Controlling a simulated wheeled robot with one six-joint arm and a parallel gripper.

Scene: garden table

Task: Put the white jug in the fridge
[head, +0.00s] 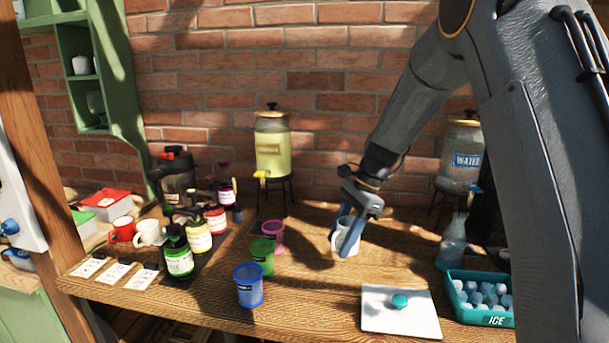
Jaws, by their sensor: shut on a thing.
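The white jug (342,228) stands upright on or just above the wooden table (315,285), right of the middle; I cannot tell if it touches the wood. My gripper (352,238) reaches down from the upper right and is shut on the jug. One blue finger crosses the jug's right side and hides part of it. I cannot make out a fridge for certain in this view.
A pink cup (272,237), a green cup (262,256) and a blue cup (249,287) stand left of the jug. Drink dispensers (272,150) stand behind.

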